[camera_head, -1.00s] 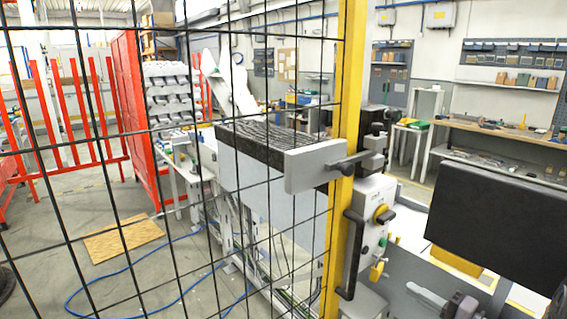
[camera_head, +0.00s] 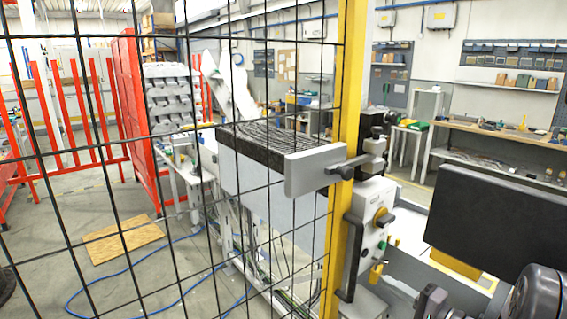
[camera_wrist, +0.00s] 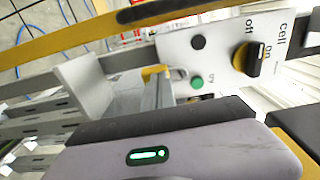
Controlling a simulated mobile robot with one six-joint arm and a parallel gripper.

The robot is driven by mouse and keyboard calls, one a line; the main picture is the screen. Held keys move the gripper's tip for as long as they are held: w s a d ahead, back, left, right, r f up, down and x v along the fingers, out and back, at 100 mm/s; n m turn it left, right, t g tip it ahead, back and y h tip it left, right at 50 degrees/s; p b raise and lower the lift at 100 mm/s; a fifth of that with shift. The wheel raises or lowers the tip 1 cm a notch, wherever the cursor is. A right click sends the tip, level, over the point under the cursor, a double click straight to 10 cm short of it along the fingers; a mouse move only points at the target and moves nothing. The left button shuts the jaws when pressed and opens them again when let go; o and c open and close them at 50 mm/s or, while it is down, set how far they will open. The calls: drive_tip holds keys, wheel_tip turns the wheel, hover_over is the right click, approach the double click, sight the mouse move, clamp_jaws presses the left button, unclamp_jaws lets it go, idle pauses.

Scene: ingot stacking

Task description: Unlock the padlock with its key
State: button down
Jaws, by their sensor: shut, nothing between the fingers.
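A yellow piece that looks like the padlock (camera_head: 376,273) hangs low on the grey control box (camera_head: 364,235), below the green button. A small yellow patch (camera_wrist: 154,71) left of the green button in the wrist view may be the same piece. It is too small to tell whether it is locked, and I cannot make out a key. My gripper (camera_wrist: 157,92) is shut and empty, pointing toward the control box. Its grey housing with a green light fills the lower wrist view. In the head view my arm's end is at the lower right, apart from the box.
A yellow post (camera_head: 345,130) with black mesh fence stands left of the box. The box carries a yellow-black switch (camera_wrist: 247,58) and a green button (camera_wrist: 197,82). A black handle (camera_head: 351,256) sticks out beside it. A dark panel (camera_head: 495,220) stands at the right.

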drive_tip(key=shift+w+d+f+b, duration=0.2)
drive_tip(key=shift+w+d+b, duration=0.15)
drive_tip(key=shift+b, duration=0.2)
idle(0.6)
drive_tip(key=shift+a+f+b, duration=0.1)
drive_tip(key=shift+f+b, duration=0.35)
drive_tip(key=shift+b, duration=1.9)
drive_tip(key=shift+s, duration=0.1)
drive_tip(key=shift+s+a, duration=0.15)
drive_tip(key=shift+s, duration=0.15)
drive_tip(key=s+d, duration=0.1)
drive_tip(key=d, duration=0.1)
drive_tip(key=s+d, duration=0.2)
drive_tip(key=shift+s+d+r, duration=0.1)
drive_tip(key=shift+s+d, duration=0.15)
drive_tip(key=shift+s, duration=0.05)
